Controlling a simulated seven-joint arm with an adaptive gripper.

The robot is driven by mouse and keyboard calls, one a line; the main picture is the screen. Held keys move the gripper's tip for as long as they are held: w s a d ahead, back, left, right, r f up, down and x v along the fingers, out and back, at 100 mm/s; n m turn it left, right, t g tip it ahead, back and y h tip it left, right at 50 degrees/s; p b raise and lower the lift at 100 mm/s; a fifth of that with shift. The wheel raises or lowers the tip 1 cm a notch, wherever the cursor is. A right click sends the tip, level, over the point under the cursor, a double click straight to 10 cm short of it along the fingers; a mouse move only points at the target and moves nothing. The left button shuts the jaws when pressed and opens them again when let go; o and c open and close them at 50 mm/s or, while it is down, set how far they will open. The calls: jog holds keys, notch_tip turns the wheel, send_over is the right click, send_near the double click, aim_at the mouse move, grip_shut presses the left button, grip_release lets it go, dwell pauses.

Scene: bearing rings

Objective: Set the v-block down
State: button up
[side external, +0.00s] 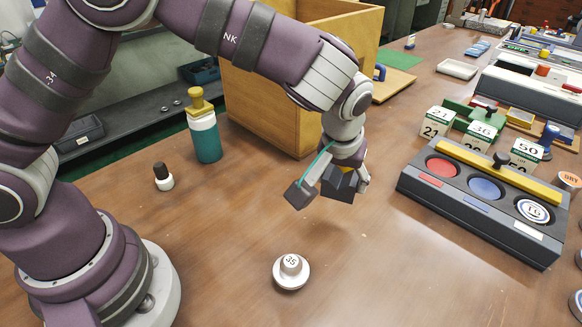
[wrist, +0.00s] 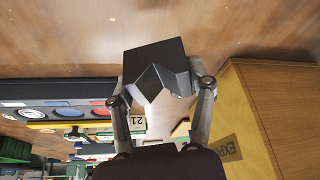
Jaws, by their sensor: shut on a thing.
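The v-block (side external: 341,186) is a dark grey block held in the air above the middle of the table. In the wrist view the v-block (wrist: 152,62) shows its flat dark face and a V-shaped notch towards my palm. My gripper (side external: 332,182) is shut on it; in the wrist view the gripper's (wrist: 163,98) two fingers lie on either side of the block. From the side, the fingers hide part of the block. The wooden table (side external: 400,270) lies below, with a visible gap.
A white knobbed piece marked 35 (side external: 291,270) stands in front of the gripper. A dark tray with red, blue and white rounds (side external: 478,205) is at right. A wooden box (side external: 265,110), a teal bottle (side external: 206,140) and a small black-and-white bottle (side external: 163,177) stand behind and left.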

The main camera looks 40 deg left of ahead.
aim_at(283, 177)
jog(key=w+a+n+y, duration=0.15)
jog(key=a+n, duration=0.25)
jog(key=a, duration=1)
jog(key=shift+n+g, duration=0.3)
jog(key=shift+g, duration=0.2)
jog(key=f, duration=0.8)
jog(key=shift+w+a, duration=0.35)
jog(key=shift+f, duration=0.4)
jog(key=shift+f, duration=0.1)
jog(key=o, duration=1.2)
jog(key=shift+o, duration=0.2)
